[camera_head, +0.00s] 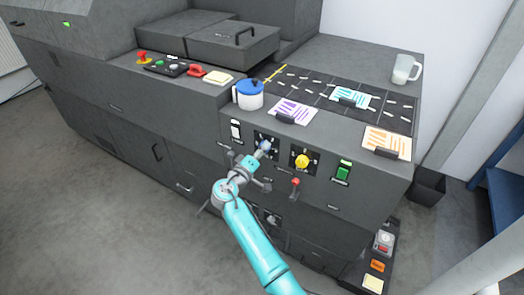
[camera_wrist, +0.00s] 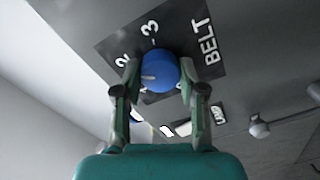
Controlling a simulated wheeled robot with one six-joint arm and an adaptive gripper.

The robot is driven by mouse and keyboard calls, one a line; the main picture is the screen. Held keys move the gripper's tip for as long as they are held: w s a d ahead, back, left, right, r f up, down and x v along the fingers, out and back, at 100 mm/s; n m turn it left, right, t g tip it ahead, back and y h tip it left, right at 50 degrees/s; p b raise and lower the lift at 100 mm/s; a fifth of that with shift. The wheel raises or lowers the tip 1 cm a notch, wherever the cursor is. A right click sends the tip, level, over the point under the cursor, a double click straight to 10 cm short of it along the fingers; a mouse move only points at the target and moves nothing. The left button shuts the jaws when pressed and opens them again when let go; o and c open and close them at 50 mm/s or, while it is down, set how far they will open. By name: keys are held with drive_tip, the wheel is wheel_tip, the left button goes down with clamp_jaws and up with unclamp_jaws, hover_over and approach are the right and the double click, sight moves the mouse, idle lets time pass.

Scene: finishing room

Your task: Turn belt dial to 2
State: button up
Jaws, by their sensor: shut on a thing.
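The belt dial (camera_wrist: 162,70) is a round blue knob on a black plate marked BELT (camera_wrist: 205,42). In the head view the dial (camera_head: 266,145) is on the front panel, partly covered by my gripper (camera_head: 260,152). In the wrist view my gripper (camera_wrist: 160,82) has one finger on each side of the knob and is shut on it. The numerals 2 and 3 show on the plate; the rest is hidden by the knob and fingers. A pale mark on the knob points left, near the 2 side; its exact setting is hard to tell.
A yellow dial (camera_head: 303,161) is right of the belt dial, then a green switch (camera_head: 343,172). A white switch (camera_head: 236,130) is on the left. A red-tipped lever (camera_head: 295,186) hangs below.

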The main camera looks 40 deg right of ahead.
drive_tip(key=o, duration=1.1)
drive_tip(key=shift+o, duration=0.2)
drive_tip(key=v, duration=1.2)
